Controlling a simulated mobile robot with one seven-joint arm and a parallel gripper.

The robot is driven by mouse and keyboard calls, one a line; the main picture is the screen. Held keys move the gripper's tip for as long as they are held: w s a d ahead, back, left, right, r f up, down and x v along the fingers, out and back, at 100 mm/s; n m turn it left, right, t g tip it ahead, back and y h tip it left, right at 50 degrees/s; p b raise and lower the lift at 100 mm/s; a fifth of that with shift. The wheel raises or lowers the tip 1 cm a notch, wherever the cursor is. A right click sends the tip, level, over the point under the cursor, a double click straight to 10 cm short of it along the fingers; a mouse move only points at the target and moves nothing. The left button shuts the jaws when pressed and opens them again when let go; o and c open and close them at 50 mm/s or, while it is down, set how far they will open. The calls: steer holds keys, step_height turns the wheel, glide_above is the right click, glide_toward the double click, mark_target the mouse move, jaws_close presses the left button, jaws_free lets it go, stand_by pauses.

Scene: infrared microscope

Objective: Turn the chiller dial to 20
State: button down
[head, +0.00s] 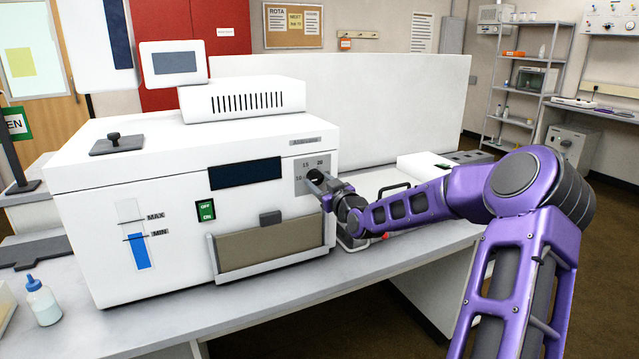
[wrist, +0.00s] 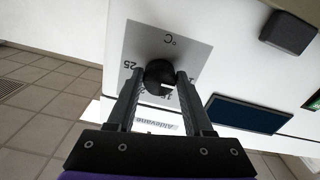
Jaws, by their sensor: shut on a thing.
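The chiller (head: 90,225) is a large white box on the bench, with a grey dial plate (head: 299,180) at the upper right of its front. In the head view the marks 10, 15 and 20 show on the plate; the rest is covered by my gripper (head: 322,184). The black round dial (wrist: 160,72) shows in the wrist view, upside down, with 25 to its left. My gripper (wrist: 159,80) is shut on the dial, one finger on each side. A pale mark shows on the dial's lower edge, roughly toward 15, but its exact reading is unclear.
A green switch (head: 206,211), a dark display (head: 245,173) and a handled drawer (head: 270,245) are on the chiller's front. A small bottle (head: 43,303) stands at the bench's left. A tray with black handles lies right of the chiller, partly behind my arm.

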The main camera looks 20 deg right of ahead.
steer(key=shift+m, duration=0.3)
steer(key=m+p, duration=0.1)
steer(key=m, duration=0.4)
steer(key=shift+a, duration=0.1)
steer(key=m+p, duration=0.1)
steer(key=m, duration=0.5)
steer(key=shift+m, duration=0.3)
steer(key=m, duration=0.6)
steer(key=shift+a+r+p, duration=0.1)
steer(key=shift+p, duration=0.25)
steer(key=m, duration=0.5)
steer(key=shift+r+b, duration=0.1)
steer(key=shift+b, duration=0.2)
steer(key=shift+m, duration=0.4)
steer(key=shift+c, duration=1.5)
jaws_free()
steer(key=shift+s, duration=0.1)
